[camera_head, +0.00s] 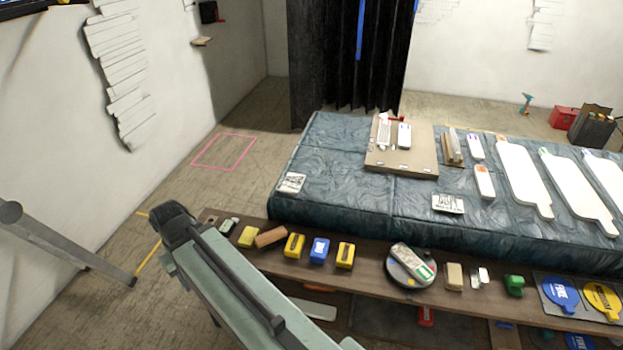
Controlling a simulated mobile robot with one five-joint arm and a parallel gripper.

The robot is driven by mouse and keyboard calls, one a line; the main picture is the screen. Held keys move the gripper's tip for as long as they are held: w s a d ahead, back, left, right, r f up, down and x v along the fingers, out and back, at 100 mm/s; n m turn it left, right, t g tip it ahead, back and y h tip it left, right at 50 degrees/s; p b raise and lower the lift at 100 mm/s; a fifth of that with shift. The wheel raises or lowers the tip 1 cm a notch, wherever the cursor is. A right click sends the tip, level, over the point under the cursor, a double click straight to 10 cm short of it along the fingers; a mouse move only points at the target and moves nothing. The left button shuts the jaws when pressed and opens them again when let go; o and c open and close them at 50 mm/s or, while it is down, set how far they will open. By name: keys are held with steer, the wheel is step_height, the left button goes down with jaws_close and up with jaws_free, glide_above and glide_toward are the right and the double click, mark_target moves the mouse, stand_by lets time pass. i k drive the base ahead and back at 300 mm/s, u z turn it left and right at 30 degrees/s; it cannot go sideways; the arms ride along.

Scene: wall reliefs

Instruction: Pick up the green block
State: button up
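A green block (514,285) sits on the wooden shelf (376,289) at the right, in front of the blue covered table. It is small, with a rounded, slightly irregular outline. My pale green arm (235,290) rises from the lower middle to a dark joint on the left, well apart from the block. My gripper cannot be made out in this view.
Yellow blocks (294,246), a blue block (319,250), a round dark stand (411,268), a beige block (454,277) and round signs (560,294) share the shelf. The blue covered table (345,180) stands behind. Floor on the left is mostly clear.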

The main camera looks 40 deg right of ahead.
mark_target(514, 284)
steer(key=z, duration=1.75)
steer(key=k, duration=0.6)
steer(key=z, duration=1.25)
steer(key=i, duration=0.95)
